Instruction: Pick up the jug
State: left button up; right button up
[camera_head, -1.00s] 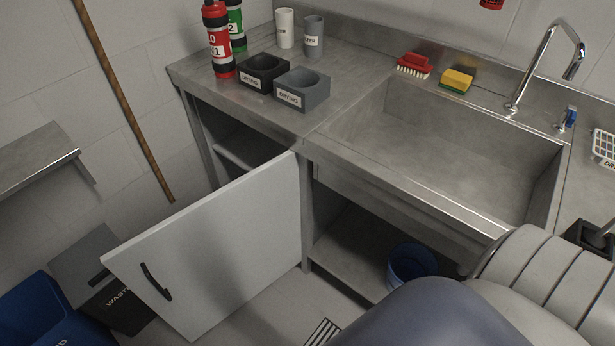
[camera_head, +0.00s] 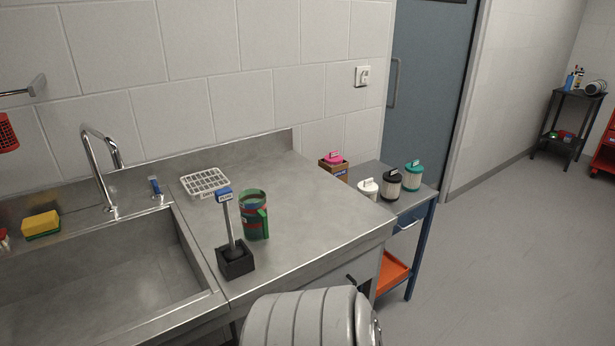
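The jug (camera_head: 254,215) is green with a red band and a handle on its right side. It stands upright on the steel counter (camera_head: 320,210), right of the sink. A grey rounded part of my own arm shows at the bottom middle, in front of the counter. Neither gripper is in the head view, so I cannot see their fingers.
A brush in a black holder (camera_head: 236,262) stands just in front and left of the jug. A white rack (camera_head: 205,183) lies behind it. The sink (camera_head: 100,270) and tap (camera_head: 102,165) are at left. A side table (camera_head: 400,205) with several lidded canisters is at right. The counter right of the jug is clear.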

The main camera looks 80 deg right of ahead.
aim_at(257, 219)
jog(key=z, duration=2.3)
